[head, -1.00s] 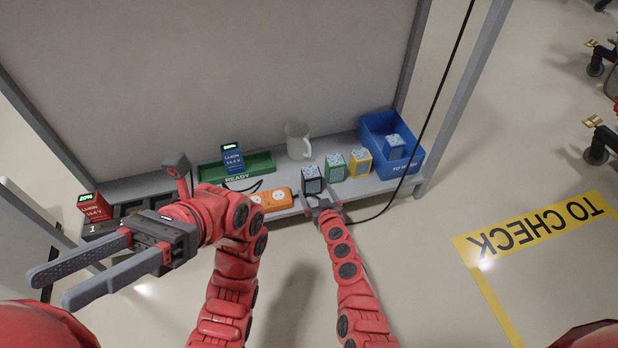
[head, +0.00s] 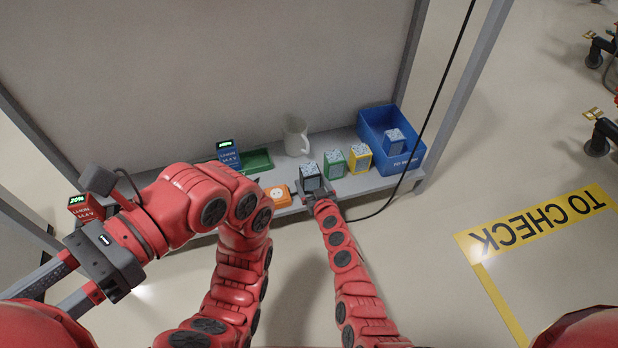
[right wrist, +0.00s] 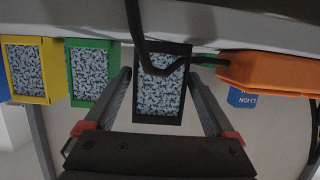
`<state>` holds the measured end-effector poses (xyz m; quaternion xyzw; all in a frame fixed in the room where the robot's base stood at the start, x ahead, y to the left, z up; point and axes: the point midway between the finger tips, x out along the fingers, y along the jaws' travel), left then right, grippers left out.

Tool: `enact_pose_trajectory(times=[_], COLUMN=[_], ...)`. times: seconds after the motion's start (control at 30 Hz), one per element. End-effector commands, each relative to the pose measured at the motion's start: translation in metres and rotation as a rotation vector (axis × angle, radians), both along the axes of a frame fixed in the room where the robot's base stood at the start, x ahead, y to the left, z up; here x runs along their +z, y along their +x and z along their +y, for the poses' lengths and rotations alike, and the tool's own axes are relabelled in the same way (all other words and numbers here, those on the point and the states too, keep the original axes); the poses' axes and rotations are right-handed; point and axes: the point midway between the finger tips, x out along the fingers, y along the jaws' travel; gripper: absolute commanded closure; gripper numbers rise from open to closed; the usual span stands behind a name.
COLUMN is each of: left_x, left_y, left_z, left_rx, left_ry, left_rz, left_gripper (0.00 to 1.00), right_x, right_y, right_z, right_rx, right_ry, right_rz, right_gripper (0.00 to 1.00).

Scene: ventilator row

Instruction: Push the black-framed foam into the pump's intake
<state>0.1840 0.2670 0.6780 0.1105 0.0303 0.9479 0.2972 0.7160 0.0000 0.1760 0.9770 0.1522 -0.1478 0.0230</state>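The black-framed foam (head: 310,171) stands near the shelf's front edge, a small block with a speckled grey face. My right gripper (head: 313,186) is open around it. In the right wrist view the foam (right wrist: 160,97) sits between the two fingers (right wrist: 160,80), with a narrow gap visible beside it; a dark cable crosses in front of its upper part. My left gripper (head: 55,288) is open and empty at the lower left, its fingertips partly out of sight. I cannot make out the pump or its intake in these views.
Green-framed (head: 334,163) and yellow-framed (head: 358,158) foams stand right of it. A blue bin (head: 374,122) holds another foam. An orange socket block (head: 277,195) is close on the left. A white mug (head: 296,137) and green tray (head: 259,160) stand behind. A black cable hangs at right.

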Motion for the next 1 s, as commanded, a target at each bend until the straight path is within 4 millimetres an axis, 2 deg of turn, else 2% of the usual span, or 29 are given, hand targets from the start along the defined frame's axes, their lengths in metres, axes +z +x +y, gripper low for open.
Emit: enact_pose_trajectory(times=[0.03,0.07,0.43,1.0], left_x=[0.0,0.0,0.0,0.02], left_y=[0.0,0.0,0.0,0.0], left_z=[0.0,0.0,0.0,0.0], left_rx=[0.0,0.001,0.001,0.001], left_ry=[0.0,0.0,0.001,0.001], left_rz=[0.0,0.0,0.001,0.001], left_gripper=[0.5,0.5,0.5,0.5], right_x=[0.0,0.0,0.0,0.021], right_y=[0.0,0.0,0.0,0.0], right_z=[0.0,0.0,0.0,0.0], right_rx=[0.0,0.0,0.0,0.0], right_ry=[0.0,0.0,0.0,-0.001], right_rz=[0.0,0.0,0.0,0.0], right_gripper=[0.22,0.27,0.94,0.95])
